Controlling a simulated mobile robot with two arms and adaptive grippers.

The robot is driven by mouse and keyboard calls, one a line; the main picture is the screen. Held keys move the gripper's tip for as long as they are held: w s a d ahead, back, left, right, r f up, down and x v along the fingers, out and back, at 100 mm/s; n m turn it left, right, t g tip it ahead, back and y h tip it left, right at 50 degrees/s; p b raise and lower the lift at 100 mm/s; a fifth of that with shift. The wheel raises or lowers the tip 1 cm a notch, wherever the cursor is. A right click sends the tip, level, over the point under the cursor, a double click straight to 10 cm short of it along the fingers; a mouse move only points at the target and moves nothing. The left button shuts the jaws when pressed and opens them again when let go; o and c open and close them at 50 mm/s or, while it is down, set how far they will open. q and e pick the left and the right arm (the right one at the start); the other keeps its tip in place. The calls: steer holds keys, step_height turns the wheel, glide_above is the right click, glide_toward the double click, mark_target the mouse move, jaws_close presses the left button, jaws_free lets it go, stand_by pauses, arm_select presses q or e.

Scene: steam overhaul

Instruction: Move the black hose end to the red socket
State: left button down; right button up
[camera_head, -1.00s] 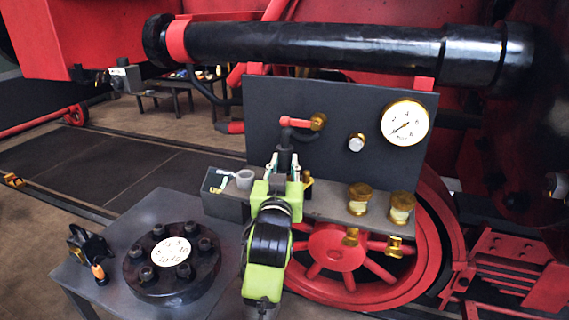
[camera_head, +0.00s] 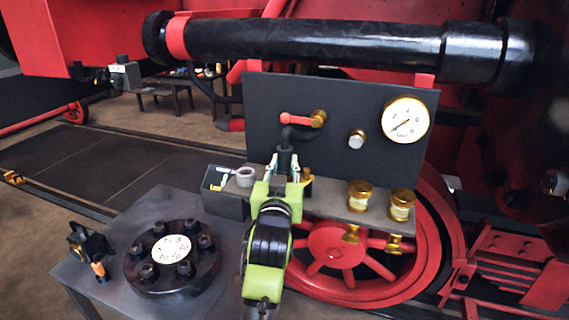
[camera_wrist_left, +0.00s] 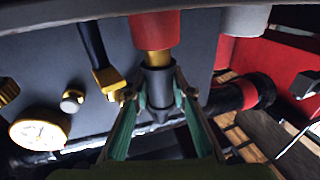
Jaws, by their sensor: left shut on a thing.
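My left gripper (camera_head: 284,163) is shut on the black hose end (camera_head: 285,155), which stands upright in front of the dark panel. In the left wrist view the pale green fingers (camera_wrist_left: 160,92) grip the hose end's dark collar (camera_wrist_left: 158,78) from both sides. A red socket (camera_wrist_left: 153,30) with a brass neck (camera_wrist_left: 155,62) is in line with the collar. The neck meets the collar's rim; I cannot tell how deep it sits. In the head view my gripper hides this socket. The hose curves up toward a brass fitting (camera_head: 319,118) on the panel. My right gripper is not in view.
A red lever (camera_head: 297,119) is just above the hose. A round gauge (camera_head: 405,120) and a knob (camera_head: 356,140) are on the panel. A grey cup (camera_head: 245,177) and brass jars (camera_head: 360,196) stand on the ledge. A bolted flange (camera_head: 172,260) rests on the table at left.

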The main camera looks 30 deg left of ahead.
arm_select(q)
steer(key=shift+f, duration=0.1)
stand_by(0.3)
steer(key=shift+f+b, duration=0.5)
steer(key=shift+f, duration=0.15)
steer(key=c, duration=1.7)
jaws_free()
steer(key=shift+r, duration=0.1)
steer(key=shift+s+a+r, duration=0.1)
steer(key=shift+s, duration=0.15)
steer(key=shift+w+r, duration=0.1)
steer(key=shift+r, duration=0.3)
step_height(320, 180, up, 9)
steer(key=shift+f, duration=0.1)
